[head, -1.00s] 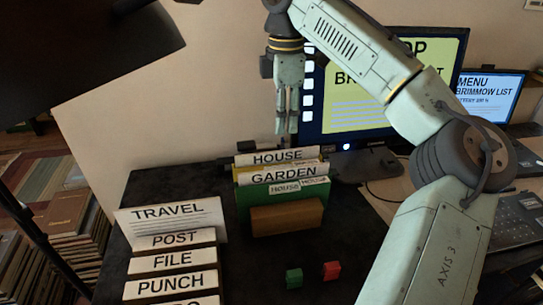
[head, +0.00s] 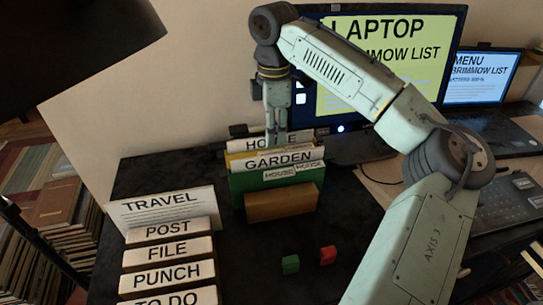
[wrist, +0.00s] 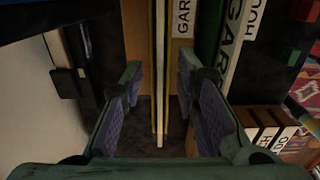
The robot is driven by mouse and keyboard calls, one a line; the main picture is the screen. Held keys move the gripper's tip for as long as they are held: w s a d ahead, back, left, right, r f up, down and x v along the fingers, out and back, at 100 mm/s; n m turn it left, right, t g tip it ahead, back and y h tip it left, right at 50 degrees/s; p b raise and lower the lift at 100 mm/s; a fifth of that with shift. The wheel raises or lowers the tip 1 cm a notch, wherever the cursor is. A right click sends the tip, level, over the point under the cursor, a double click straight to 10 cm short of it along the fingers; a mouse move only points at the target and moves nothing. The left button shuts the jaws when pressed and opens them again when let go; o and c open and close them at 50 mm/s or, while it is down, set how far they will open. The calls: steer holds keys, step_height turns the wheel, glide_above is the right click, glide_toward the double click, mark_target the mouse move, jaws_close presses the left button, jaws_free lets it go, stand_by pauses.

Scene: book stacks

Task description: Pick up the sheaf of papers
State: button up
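In the head view, thin upright papers or folders stand together, with a white HOUSE label (head: 252,144) at the back and a GARDEN label (head: 280,160) in front. My gripper (head: 277,136) is lowered at the HOUSE label and hides part of its word. In the wrist view, my gripper (wrist: 157,88) is open, with one finger on each side of a thin upright white-and-yellow sheaf (wrist: 160,75) seen edge-on. Gaps show between the fingers and the sheaf. I cannot tell which labelled piece this is.
A green box (head: 237,188) and a brown block (head: 282,204) stand in front. A TRAVEL sheet (head: 165,207) and several labelled blocks are at left. A small green cube (head: 290,264) and red cube (head: 328,255) lie nearer. A monitor (head: 400,55) stands behind at right.

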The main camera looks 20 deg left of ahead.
steer(key=shift+f, duration=0.6)
steer(key=shift+f+p, duration=0.25)
steer(key=shift+p, duration=0.05)
steer(key=shift+c, duration=0.5)
jaws_close()
stand_by(0.4)
